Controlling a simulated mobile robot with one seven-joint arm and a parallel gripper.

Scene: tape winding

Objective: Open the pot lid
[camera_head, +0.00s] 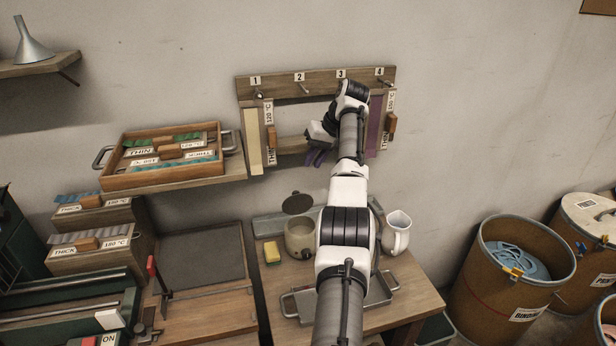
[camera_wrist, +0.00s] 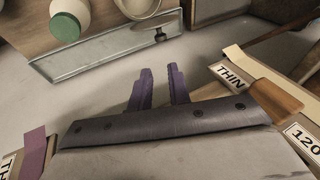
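A small beige pot (camera_head: 300,240) stands on the right-hand wooden bench, left of my arm. A dark round lid-like disc (camera_head: 297,203) shows just behind and above the pot's rim; whether it is attached is too small to tell. My gripper (camera_head: 315,158) is raised at the wall rack, well above the pot and touching neither pot nor disc. In the wrist view its two purple fingers (camera_wrist: 159,72) stand apart with nothing between them. The pot (camera_wrist: 138,8) is partly cut off at the wrist view's top edge.
A white jug (camera_head: 397,231) stands right of my arm, and a yellow sponge (camera_head: 272,252) lies left of the pot. A metal tray (camera_head: 376,293) lies in front. The wall rack (camera_head: 320,83) surrounds my gripper. A wooden tray (camera_head: 165,155) sits on the left shelf.

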